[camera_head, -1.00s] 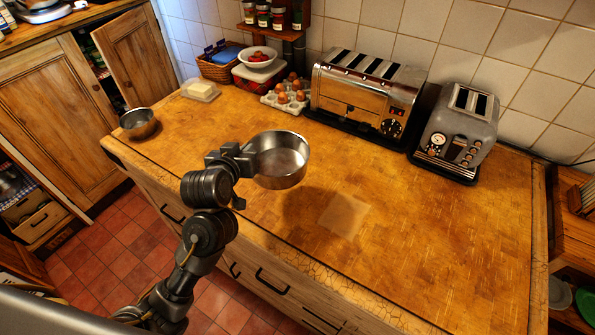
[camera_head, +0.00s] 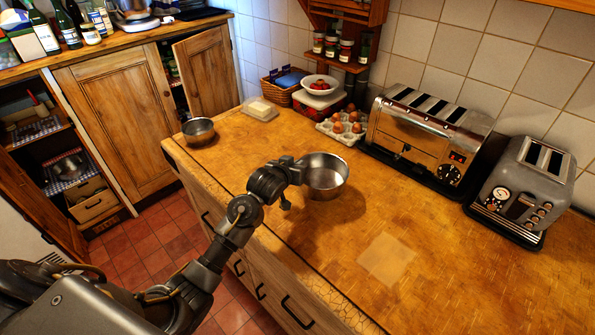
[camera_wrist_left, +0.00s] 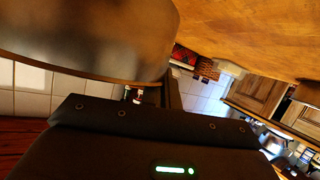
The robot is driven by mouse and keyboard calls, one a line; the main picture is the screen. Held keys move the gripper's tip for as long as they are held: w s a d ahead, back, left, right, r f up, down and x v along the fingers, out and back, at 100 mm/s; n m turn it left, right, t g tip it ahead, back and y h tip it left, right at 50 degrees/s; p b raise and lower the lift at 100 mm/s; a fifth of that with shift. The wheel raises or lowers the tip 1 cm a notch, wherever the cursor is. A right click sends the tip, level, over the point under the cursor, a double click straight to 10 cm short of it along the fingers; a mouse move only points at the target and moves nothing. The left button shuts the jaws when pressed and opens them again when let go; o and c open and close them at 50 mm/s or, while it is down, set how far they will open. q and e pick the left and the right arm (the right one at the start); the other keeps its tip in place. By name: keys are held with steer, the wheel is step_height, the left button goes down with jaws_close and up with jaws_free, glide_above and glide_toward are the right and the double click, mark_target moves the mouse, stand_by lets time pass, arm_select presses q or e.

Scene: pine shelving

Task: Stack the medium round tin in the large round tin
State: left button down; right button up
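My left gripper (camera_head: 301,169) is shut on the rim of a shiny round metal tin (camera_head: 326,178), which I take as the medium round tin. The tin is upright and held above the counter, with a shadow below it. In the left wrist view, its wall (camera_wrist_left: 90,40) fills the upper left beside the gripper finger (camera_wrist_left: 172,95). Another round metal tin (camera_head: 198,132), taken as the large round tin, stands upright at the counter's left end, apart from my gripper. Their relative sizes are hard to judge. My right gripper is not in view.
The wooden counter (camera_head: 290,130) is clear between the two tins. A butter dish (camera_head: 260,110), an egg tray (camera_head: 342,127), a basket (camera_head: 281,91) and a bowl (camera_head: 320,84) stand behind. Two toasters (camera_head: 422,135) (camera_head: 525,190) line the wall. The counter's left edge drops to the floor.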

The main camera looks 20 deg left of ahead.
arm_select(q)
steer(key=f, duration=0.1)
steer(key=w+f+p, duration=0.1)
steer(key=f, duration=0.1)
steer(key=shift+w+a+f, duration=0.1)
steer(key=shift+a+f, duration=0.1)
steer(key=shift+f, duration=0.55)
steer(key=shift+f, duration=0.1)
steer(key=c, duration=2.1)
jaws_free()
steer(key=shift+f, duration=0.1)
steer(key=o, duration=0.4)
